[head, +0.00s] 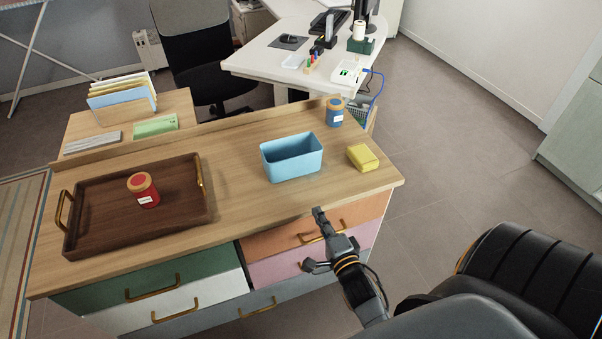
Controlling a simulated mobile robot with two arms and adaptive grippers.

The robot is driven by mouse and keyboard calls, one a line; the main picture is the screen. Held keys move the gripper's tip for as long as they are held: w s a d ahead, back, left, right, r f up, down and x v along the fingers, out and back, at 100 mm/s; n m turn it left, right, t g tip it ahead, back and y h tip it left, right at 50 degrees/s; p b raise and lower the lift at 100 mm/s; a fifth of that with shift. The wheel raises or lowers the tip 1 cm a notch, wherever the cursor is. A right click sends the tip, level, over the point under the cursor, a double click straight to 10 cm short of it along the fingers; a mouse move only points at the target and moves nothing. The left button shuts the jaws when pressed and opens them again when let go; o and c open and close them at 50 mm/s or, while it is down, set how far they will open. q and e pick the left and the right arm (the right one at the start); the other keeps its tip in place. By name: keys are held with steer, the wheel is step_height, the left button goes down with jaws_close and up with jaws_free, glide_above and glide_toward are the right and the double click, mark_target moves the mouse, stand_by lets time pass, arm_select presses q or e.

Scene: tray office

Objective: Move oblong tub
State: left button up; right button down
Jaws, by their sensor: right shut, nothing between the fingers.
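The oblong tub is a light blue, open-topped box (291,158) standing upright on the wooden top of the drawer cabinet, right of the middle. It looks empty. My right gripper (314,240) is in front of the cabinet's front edge, below and nearer than the tub, and apart from it. It is shut and holds nothing. My left gripper is not in view.
A yellow block (363,157) lies right of the tub, and a blue jar (335,112) stands behind it. A dark tray (100,228) with brass handles holds a red jar (143,189) at left. Bare wood lies between tray and tub.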

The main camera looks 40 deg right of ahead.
steer(key=r, duration=0.2)
glide_toward(297, 166)
steer(key=shift+m, duration=0.3)
steer(key=x, duration=0.7)
steer(key=shift+f, duration=0.2)
